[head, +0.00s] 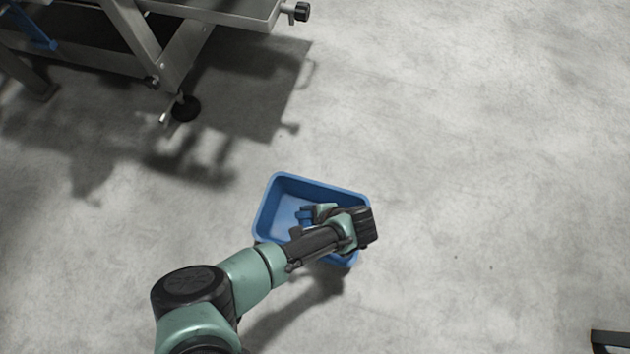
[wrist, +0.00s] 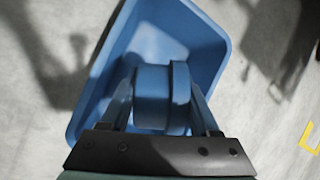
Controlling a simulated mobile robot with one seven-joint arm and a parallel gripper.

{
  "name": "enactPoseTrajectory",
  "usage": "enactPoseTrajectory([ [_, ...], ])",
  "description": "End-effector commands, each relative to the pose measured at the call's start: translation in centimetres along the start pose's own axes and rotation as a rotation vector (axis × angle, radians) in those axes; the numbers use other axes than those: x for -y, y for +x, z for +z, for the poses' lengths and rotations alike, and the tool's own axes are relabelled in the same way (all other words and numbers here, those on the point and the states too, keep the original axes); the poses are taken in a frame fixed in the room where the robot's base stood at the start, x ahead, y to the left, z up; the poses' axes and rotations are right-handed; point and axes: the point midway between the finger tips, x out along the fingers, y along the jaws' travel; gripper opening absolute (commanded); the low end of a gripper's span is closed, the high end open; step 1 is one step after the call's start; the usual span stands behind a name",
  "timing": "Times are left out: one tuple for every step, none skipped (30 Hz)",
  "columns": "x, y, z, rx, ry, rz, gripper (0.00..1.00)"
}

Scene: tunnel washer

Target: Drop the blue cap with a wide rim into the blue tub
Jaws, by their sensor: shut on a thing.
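The blue tub (head: 268,213) stands on the floor in the middle of the head view. In the wrist view the tub (wrist: 200,27) fills the upper middle, its open top facing me. My gripper (wrist: 162,100) is over the tub and shut on the blue cap (wrist: 152,97). The cap shows edge-on between the fingers, with its wide rim (wrist: 180,97) on the right side. In the head view the cap (head: 306,214) is a small blue shape beside my wrist, and my arm hides part of the tub. The height of the cap above the tub floor is hard to tell.
A metal table or machine frame (head: 170,40) with a black foot (head: 185,108) stands at the upper left. A dark object (head: 611,341) shows at the lower right edge. A yellow floor mark (wrist: 310,138) shows in the wrist view. The floor around the tub is clear.

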Motion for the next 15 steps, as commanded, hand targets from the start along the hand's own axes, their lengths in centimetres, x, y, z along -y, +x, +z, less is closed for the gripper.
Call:
enactPoseTrajectory([
  [-0.3, 1.2, -0.5, 0.000, 0.000, -0.001, 0.00],
  [-0.5, 1.5, -0.6, 0.000, -0.001, -0.001, 0.00],
  [-0.6, 1.8, -0.7, 0.000, -0.001, -0.001, 0.00],
  [-0.7, 2.1, -0.8, 0.000, -0.001, -0.001, 0.00],
  [-0.7, 2.3, -0.9, 0.000, -0.001, -0.001, 0.00],
  [-0.8, 2.6, -1.0, 0.000, -0.001, -0.001, 0.00],
  [-0.9, 2.7, -1.1, 0.000, -0.001, -0.001, 0.00],
  [-0.9, 2.8, -1.1, 0.000, -0.002, -0.001, 0.00],
  [-0.9, 2.9, -1.2, 0.000, -0.002, -0.002, 0.00],
  [-0.9, 3.0, -1.2, 0.000, -0.002, -0.002, 0.00],
  [-0.9, 3.0, -1.2, 0.000, -0.002, -0.002, 0.00],
  [-0.9, 2.9, -1.2, 0.000, -0.002, -0.002, 0.00],
  [-0.9, 2.9, -1.2, 0.000, -0.002, -0.001, 0.00],
  [-0.9, 2.9, -1.2, 0.000, -0.001, -0.001, 0.00],
  [-0.9, 2.8, -1.2, 0.000, -0.001, -0.001, 0.00],
])
